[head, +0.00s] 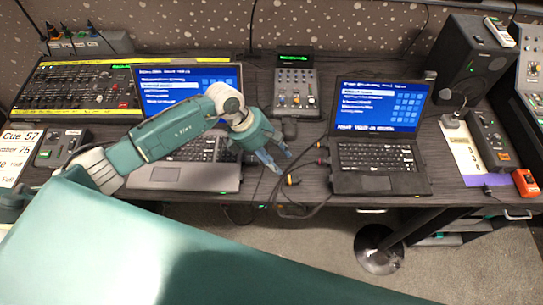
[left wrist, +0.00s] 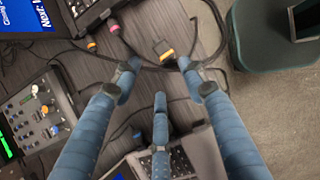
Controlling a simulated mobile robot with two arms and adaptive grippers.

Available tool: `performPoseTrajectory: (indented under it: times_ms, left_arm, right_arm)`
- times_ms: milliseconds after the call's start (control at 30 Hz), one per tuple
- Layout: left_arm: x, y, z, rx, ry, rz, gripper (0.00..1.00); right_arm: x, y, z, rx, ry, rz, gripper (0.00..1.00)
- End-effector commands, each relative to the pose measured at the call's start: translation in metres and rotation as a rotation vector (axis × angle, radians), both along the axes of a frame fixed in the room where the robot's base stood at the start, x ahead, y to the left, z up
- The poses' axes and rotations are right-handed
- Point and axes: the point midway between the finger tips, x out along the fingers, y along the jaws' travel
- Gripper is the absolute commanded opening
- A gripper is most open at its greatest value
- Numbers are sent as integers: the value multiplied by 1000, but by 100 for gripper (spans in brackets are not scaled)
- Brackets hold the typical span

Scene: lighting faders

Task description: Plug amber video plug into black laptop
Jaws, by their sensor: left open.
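The black laptop (head: 376,156) stands open with a blue menu screen, right of centre in the head view; its corner shows at the upper left of the left wrist view (left wrist: 92,14). The amber video plug (head: 291,180) is on a dark cable near the table's front edge, between the two laptops. It also shows in the left wrist view (left wrist: 163,48), just beyond my fingertips. My left gripper (head: 279,159) is open and empty, its fingers spread (left wrist: 160,82), close to the amber plug and left of the black laptop. My right gripper is not in view.
Orange (left wrist: 90,45) and pink (left wrist: 114,25) plugs sit at the black laptop's side near the amber plug. A silver laptop (head: 212,176) stands left, partly behind my arm. A small mixer (head: 296,88) is behind. Loose cables cross the narrow gap and hang over the front edge.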

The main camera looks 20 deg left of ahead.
Motion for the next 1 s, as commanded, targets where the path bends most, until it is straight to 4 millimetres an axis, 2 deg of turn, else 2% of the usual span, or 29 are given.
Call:
performPoseTrajectory:
  times_ms: [67, 167, 367, 567, 667, 800, 1000]
  left_arm:
    - [1, 14, -3, 50, 3, -14, 42]
    - [0, 20, -7, 72, 7, -21, 42]
    - [1, 14, -19, 68, 8, -19, 42]
    - [3, 4, -43, 65, 7, -18, 42]
    - [5, -2, -57, 65, 7, -18, 42]
    - [8, -9, -78, 67, 5, -20, 42]
    - [10, -15, -88, 65, 5, -18, 42]
  right_arm:
    - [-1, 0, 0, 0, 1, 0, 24]
    - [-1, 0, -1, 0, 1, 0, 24]
    - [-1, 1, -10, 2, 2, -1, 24]
    - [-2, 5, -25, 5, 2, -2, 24]
    - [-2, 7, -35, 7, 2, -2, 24]
    - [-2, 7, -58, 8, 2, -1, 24]
    - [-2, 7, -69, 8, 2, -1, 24]
